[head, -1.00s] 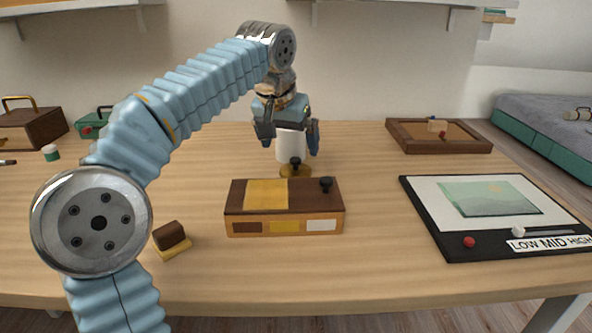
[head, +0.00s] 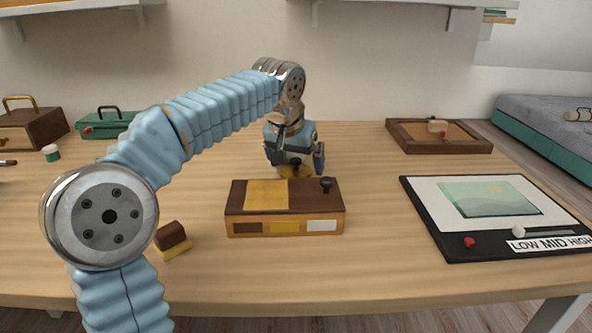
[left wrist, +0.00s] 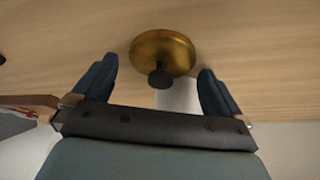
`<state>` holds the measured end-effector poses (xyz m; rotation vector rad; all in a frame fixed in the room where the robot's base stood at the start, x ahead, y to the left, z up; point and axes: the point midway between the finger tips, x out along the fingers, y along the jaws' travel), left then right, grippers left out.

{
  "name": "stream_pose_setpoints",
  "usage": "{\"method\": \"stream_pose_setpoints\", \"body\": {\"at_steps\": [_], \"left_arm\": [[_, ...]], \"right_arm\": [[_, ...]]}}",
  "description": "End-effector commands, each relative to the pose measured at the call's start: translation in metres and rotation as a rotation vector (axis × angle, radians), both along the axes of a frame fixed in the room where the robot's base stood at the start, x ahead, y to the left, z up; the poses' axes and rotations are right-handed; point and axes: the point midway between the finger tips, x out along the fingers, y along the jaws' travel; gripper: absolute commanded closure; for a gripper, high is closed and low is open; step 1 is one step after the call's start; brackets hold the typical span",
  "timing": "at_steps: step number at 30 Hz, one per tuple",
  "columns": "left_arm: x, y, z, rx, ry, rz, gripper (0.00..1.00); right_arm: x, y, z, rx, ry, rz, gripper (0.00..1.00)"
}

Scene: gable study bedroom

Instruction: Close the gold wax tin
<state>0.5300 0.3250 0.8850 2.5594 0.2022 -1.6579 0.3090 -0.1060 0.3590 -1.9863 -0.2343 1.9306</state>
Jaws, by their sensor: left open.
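A round gold piece with a dark knob on top (head: 288,173) lies low on the table behind the brown box. It appears to be the gold wax tin or its lid. In the head view my left gripper (head: 297,164) partly covers it. In the left wrist view the gold disc (left wrist: 163,50) and its knob lie between the spread fingers of the left gripper (left wrist: 157,67). The fingers are open, empty and apart from the disc.
A brown box (head: 285,209) with coloured panels and a dark knob stands just in front. A small brown-and-yellow block (head: 171,238) lies to its left. A wooden tray (head: 438,136) and a black-framed picture board (head: 490,215) are on the right. The table's front middle is clear.

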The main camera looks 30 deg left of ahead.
Motion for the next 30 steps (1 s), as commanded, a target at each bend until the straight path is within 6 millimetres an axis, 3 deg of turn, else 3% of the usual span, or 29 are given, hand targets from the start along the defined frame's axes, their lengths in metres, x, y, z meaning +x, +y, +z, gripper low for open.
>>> {"method": "stream_pose_setpoints", "body": {"at_steps": [7,18,30], "left_arm": [[0.000,0.000,0.000,0.000,0.000,0.000,0.02],[0.000,0.000,0.001,0.000,0.000,0.000,0.55],[0.001,0.000,0.010,0.000,-0.001,-0.001,0.55]], "right_arm": [[0.000,0.000,0.000,0.000,0.000,0.000,0.00],[0.000,0.000,0.000,0.000,0.000,0.000,0.00],[0.000,0.000,0.000,0.000,0.000,0.000,0.00]]}}
